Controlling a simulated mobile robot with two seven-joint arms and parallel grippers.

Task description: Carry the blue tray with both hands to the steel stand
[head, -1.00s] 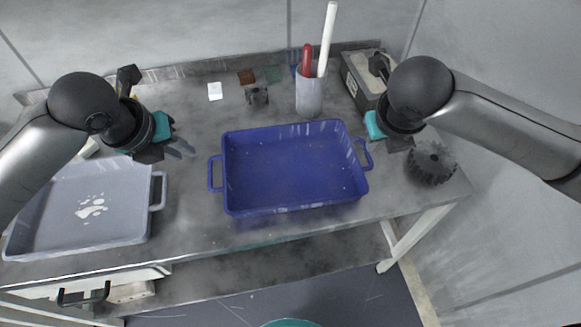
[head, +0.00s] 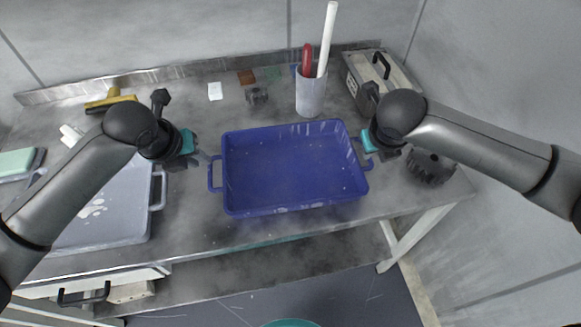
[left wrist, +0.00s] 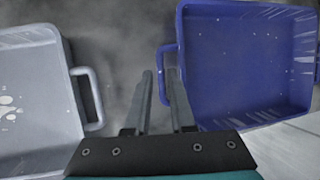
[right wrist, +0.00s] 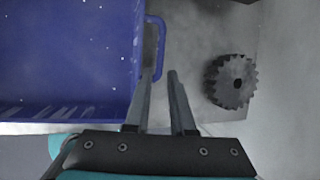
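The blue tray (head: 290,207) lies empty on the worktable, with a handle at its left and right ends. My left gripper (head: 204,158) is open by the left handle (head: 212,174). In the left wrist view its fingers (left wrist: 161,72) straddle the outer bar of that handle (left wrist: 162,60), with gaps showing. My right gripper (head: 374,158) is by the right handle, which it partly hides in the head view. In the right wrist view its fingers (right wrist: 160,74) are open, with the handle bar (right wrist: 161,40) between their tips. I cannot make out a separate steel stand.
A grey tray (head: 112,240) lies just left of my left gripper. A dark gear (head: 432,168) lies right of my right gripper. A holder (head: 310,98) with upright tools stands behind the blue tray. A metal box (head: 400,75) stands at the back right.

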